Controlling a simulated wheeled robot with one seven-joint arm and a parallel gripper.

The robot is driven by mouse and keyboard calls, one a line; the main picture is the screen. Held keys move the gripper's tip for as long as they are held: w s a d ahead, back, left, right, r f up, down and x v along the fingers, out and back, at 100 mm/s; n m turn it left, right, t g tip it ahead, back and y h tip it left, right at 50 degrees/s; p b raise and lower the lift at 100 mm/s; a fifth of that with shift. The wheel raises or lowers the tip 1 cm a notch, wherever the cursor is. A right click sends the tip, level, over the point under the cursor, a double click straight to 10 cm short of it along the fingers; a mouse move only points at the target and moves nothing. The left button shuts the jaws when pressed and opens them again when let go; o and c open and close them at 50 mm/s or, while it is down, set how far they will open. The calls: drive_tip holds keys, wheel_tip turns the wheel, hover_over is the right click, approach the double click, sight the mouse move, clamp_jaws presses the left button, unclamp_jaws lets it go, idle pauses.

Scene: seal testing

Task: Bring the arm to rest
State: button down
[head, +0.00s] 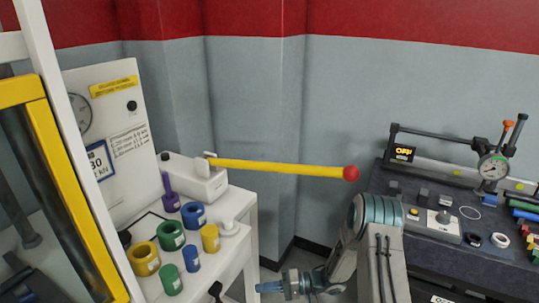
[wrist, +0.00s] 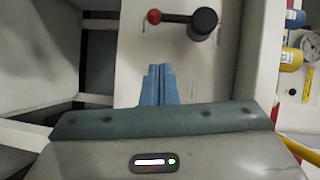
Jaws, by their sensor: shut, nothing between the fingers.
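My gripper (head: 262,287) is low in the middle of the head view, pointing left toward the white bench. In the wrist view its two blue fingers (wrist: 159,84) are together, with nothing between them. My arm (head: 372,235) is bent, its elbow raised between the white bench and the dark table, in front of the wall. In the wrist view a black lever with a red ball (wrist: 155,16) is on a white surface beyond the fingertips, and the fingers look apart from it.
A yellow bar with a red ball end (head: 280,167) sticks out right from the white bench (head: 236,200), above my gripper. Several coloured rings and a purple tool stand there. A yellow-framed machine (head: 75,200) is at left. The dark table (head: 415,200) at right holds a gauge (head: 493,166).

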drive_tip(key=w+d+r+t+h, duration=0.5)
drive_tip(key=w+r+t+h, duration=0.25)
drive_tip(key=w+r, duration=0.3)
drive_tip(key=w+d+r+t+h, duration=0.1)
drive_tip(key=d+r+t+h, duration=0.1)
drive_tip(key=d+r+h, duration=0.35)
drive_tip(key=s+d+r+m+g+h, duration=0.1)
drive_tip(key=s+d+r+h, duration=0.2)
drive_tip(key=s+d+r, duration=0.3)
drive_tip(key=s+d+r+m+g+h, duration=0.1)
drive_tip(key=s+d+r+m+h, duration=0.15)
drive_tip(key=s+r, duration=0.4)
drive_tip(key=s+a+n+g+y+p, duration=0.1)
drive_tip(key=s+g, duration=0.3)
drive_tip(key=s, duration=1.6)
drive_tip(key=shift+s+a+r+y, duration=0.25)
drive_tip(key=shift+a+y, duration=0.1)
drive_tip(key=shift+a, duration=0.4)
